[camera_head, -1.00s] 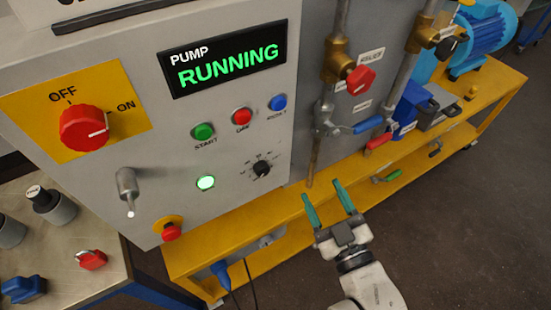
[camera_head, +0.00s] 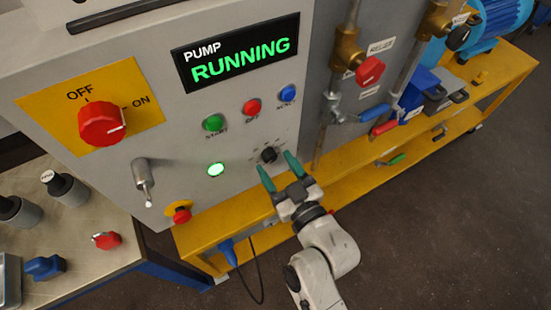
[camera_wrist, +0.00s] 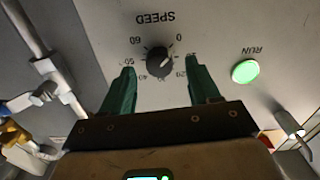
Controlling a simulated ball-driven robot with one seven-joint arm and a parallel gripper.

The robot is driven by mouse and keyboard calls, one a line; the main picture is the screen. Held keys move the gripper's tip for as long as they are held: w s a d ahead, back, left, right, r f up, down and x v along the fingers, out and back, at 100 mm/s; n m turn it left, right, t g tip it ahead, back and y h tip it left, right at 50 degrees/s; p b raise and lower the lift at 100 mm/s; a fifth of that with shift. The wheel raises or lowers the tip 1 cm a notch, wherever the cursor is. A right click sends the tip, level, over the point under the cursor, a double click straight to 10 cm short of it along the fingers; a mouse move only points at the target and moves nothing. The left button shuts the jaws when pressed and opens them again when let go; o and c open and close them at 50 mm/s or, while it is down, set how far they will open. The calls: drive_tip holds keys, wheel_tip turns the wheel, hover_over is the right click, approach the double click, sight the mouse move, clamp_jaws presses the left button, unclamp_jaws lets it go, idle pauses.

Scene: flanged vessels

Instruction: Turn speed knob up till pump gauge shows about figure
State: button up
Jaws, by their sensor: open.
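The speed knob (camera_head: 269,154) is small, round and black, low on the grey panel. In the wrist view the knob (camera_wrist: 159,62) shows upside down with a printed scale from 0 to 60 around it and the word SPEED. My gripper (camera_head: 279,166) is open and empty, its green fingers pointing at the panel. In the wrist view my gripper (camera_wrist: 160,85) has one finger on each side of the knob, apart from it. I cannot tell how far the tips are from the panel. The pump gauge is not recognisable in view. The panel display (camera_head: 240,53) reads PUMP RUNNING.
A lit green RUN lamp (camera_head: 216,170) sits left of the knob. Green (camera_head: 214,122), red (camera_head: 252,107) and blue (camera_head: 287,93) buttons sit above it. A red stop button (camera_head: 179,212) and metal key lever (camera_head: 143,180) are lower left. Pipes with a red valve knob (camera_head: 370,71) stand right.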

drive_tip(key=shift+w+a, duration=0.35)
drive_tip(key=shift+w, duration=0.2)
drive_tip(key=shift+c, duration=0.4)
drive_tip(key=c, duration=1)
drive_tip(key=shift+o, duration=0.2)
drive_tip(key=m, duration=0.5)
drive_tip(key=shift+m+p, duration=0.3)
drive_tip(key=shift+p, duration=0.05)
drive_tip(key=o, duration=1)
drive_tip(key=shift+o, duration=0.2)
